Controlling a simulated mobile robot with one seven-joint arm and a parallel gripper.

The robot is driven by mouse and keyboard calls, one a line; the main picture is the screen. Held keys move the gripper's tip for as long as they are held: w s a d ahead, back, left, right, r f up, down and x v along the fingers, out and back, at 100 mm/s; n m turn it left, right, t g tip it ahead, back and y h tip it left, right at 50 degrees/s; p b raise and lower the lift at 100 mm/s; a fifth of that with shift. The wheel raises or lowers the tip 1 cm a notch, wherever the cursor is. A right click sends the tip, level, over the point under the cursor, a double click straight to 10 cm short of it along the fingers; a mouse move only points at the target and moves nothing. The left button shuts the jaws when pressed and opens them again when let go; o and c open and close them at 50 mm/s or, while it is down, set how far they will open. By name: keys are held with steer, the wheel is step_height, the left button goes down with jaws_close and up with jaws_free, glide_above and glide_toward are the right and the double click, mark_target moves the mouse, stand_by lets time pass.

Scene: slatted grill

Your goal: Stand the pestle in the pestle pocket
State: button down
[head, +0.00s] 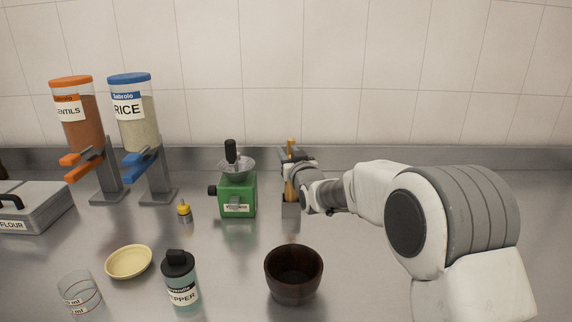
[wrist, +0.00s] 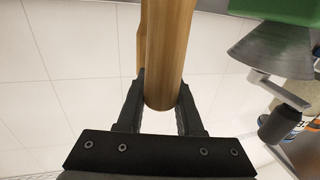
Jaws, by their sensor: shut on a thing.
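The pestle (head: 290,187) is a light wooden rod, held roughly upright at the middle of the counter. My gripper (head: 293,164) is shut around its upper part. In the wrist view, the two dark fingers of my gripper (wrist: 161,92) press on either side of the pestle (wrist: 165,45), near its rounded end. A grey block (head: 291,211), which looks like the pestle pocket, stands directly below the pestle in the head view. The pestle's lower end meets or overlaps this block; I cannot tell whether it is inside.
A green mill (head: 238,195) stands close to the left. A dark wooden bowl (head: 293,291) is in front, with a pepper shaker (head: 180,283) and cream dish (head: 129,262) to its left. Dispensers (head: 138,110) stand at the back left. The counter between the bowl and block is clear.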

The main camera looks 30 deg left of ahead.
steer(key=shift+f, duration=1.8)
steer(key=shift+f+b, duration=0.15)
steer(key=shift+b, duration=0.3)
steer(key=c, duration=0.6)
jaws_free()
steer(key=shift+o, duration=0.2)
steer(key=v, duration=1.2)
steer(key=shift+d, duration=0.1)
